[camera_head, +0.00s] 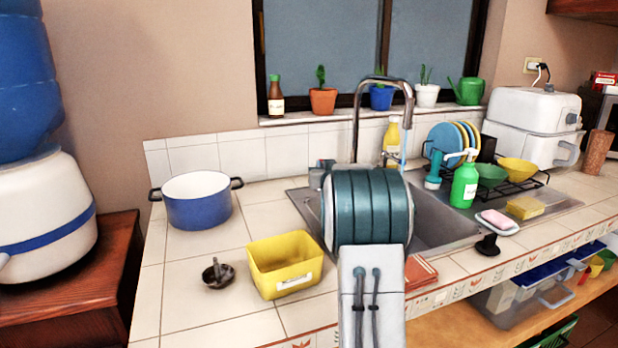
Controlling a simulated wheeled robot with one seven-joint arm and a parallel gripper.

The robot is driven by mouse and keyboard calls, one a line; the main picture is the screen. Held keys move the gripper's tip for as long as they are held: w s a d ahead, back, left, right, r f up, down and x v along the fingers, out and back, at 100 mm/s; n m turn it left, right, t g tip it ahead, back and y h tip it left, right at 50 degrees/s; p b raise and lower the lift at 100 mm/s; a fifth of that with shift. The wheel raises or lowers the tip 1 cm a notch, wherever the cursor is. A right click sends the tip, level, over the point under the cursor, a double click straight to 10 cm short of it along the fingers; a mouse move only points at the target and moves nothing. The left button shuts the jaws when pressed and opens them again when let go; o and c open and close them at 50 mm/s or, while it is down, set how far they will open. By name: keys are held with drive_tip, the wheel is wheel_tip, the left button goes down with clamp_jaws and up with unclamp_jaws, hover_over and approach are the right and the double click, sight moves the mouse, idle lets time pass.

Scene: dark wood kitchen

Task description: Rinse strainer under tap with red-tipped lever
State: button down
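The tap (357,115) has a tall arched metal spout that rises behind the sink (447,228). A thin pale blue streak, which looks like running water, hangs below the spout end.
A green bottle (464,188), dish rack (518,185) and soap dish (497,224) are at right. Potted plants line the sill.

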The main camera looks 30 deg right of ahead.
idle(0.4)
drive_tip(key=c, duration=1.4)
unclamp_jaws()
drive_tip(key=shift+c, duration=0.2)
drive_tip(key=shift+a, duration=0.1)
drive_tip(key=v, duration=1.2)
drive_tip(key=shift+b, duration=0.35)
